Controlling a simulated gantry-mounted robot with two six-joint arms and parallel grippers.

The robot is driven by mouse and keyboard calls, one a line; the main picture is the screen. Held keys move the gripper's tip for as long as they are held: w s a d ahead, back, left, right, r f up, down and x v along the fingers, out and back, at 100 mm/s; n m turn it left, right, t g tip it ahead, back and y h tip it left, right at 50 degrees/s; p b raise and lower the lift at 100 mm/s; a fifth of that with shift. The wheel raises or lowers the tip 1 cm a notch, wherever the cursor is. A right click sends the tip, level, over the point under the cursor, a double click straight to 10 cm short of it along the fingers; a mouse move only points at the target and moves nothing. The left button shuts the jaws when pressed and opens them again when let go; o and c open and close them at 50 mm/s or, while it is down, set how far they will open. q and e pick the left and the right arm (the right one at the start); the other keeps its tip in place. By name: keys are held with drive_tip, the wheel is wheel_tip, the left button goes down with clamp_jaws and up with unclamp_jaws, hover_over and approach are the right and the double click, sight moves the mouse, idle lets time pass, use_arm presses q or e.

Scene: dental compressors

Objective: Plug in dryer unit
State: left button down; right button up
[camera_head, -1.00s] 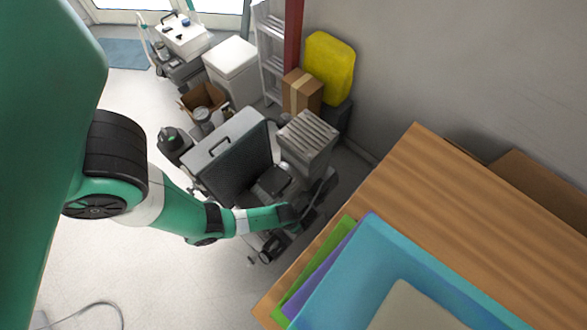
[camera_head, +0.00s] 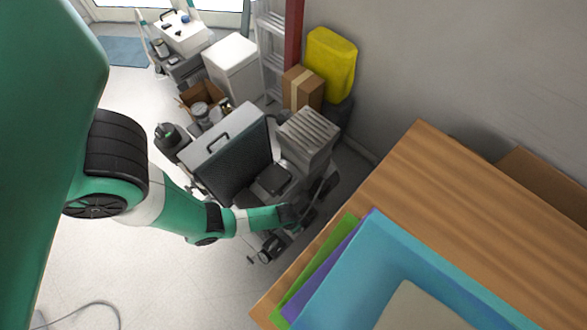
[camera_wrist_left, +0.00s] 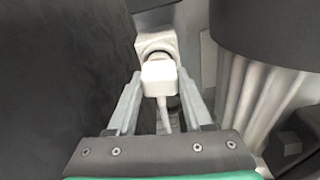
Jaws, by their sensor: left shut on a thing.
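A white plug (camera_wrist_left: 159,72) with a pale cable (camera_wrist_left: 166,115) sits between the fingers of my left gripper (camera_wrist_left: 158,82), which is shut on it. Directly ahead of the plug is a white socket housing (camera_wrist_left: 157,44) with a round opening. The plug overlaps its lower part, and I cannot tell whether it is inserted. In the head view my left gripper (camera_head: 291,214) is low beside the compressor equipment, its fingertips hard to make out. A grey cabinet with a handle (camera_head: 215,144) and a ribbed grey unit (camera_head: 308,136) stand there. My right gripper is not in view.
A wooden table (camera_head: 430,185) with blue, purple and green sheets or trays (camera_head: 375,265) is close on the right. A yellow container (camera_head: 330,62), cardboard box (camera_head: 302,90) and ladder (camera_head: 272,45) stand by the wall. The floor (camera_head: 130,270) at lower left is mostly clear.

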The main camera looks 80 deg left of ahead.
use_arm(q)
drive_tip(key=shift+f+b, duration=0.4)
drive_tip(key=shift+f, duration=0.15)
drive_tip(key=shift+c, duration=1.1)
unclamp_jaws()
drive_tip(key=shift+r, duration=0.1)
wheel_tip(320, 180, up, 12)
drive_tip(key=s+p, duration=0.1)
drive_tip(key=p, duration=1)
drive_tip(key=shift+s+d+f, duration=0.2)
drive_tip(key=shift+d+f, duration=0.05)
drive_tip(key=shift+d, duration=0.2)
